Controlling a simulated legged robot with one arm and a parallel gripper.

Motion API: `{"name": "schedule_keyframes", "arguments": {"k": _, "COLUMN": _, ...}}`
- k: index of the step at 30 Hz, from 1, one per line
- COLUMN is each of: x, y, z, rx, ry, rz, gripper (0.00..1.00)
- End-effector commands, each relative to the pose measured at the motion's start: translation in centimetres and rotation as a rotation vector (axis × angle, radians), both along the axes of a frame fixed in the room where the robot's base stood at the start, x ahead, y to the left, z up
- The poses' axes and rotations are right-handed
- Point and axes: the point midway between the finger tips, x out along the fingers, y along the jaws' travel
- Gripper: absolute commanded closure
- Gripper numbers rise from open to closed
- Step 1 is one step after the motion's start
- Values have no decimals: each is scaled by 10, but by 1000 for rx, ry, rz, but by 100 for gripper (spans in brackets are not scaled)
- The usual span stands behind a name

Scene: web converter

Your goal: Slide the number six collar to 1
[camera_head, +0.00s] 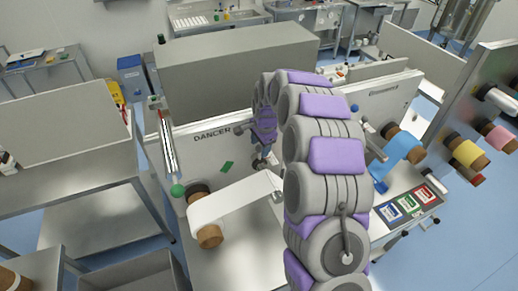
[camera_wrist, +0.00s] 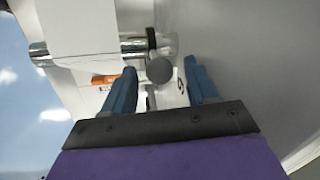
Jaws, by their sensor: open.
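In the wrist view my gripper (camera_wrist: 158,85) is open, its two blue fingers spread apart. A round grey knob (camera_wrist: 160,70) shows in the gap between the fingertips; I cannot tell how far beyond them it is. Just above it, a dark ring (camera_wrist: 151,40) sits around a shiny metal shaft (camera_wrist: 133,45). This may be the collar, but I see no clear number six on it. A dark printed mark (camera_wrist: 181,88) on the pale panel is partly visible beside the right finger. In the head view my arm hides much of the area around the gripper.
A blue roll (camera_head: 405,148) is mounted at right, above coloured labels (camera_head: 408,206). A grey housing (camera_head: 235,65) stands behind.

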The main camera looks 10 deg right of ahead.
Motion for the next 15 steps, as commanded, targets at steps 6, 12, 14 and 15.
{"name": "schedule_keyframes", "arguments": {"k": 6, "x": -7, "y": -3, "z": 49, "rx": 1, "ry": -8, "rz": -2, "gripper": 42}}
{"name": "schedule_keyframes", "arguments": {"k": 12, "x": -15, "y": -6, "z": 93, "rx": -1, "ry": -6, "rz": -1, "gripper": 42}}
{"name": "schedule_keyframes", "arguments": {"k": 14, "x": -16, "y": -7, "z": 105, "rx": -1, "ry": -9, "rz": -1, "gripper": 42}}
{"name": "schedule_keyframes", "arguments": {"k": 15, "x": -17, "y": -7, "z": 112, "rx": 0, "ry": -8, "rz": -1, "gripper": 42}}
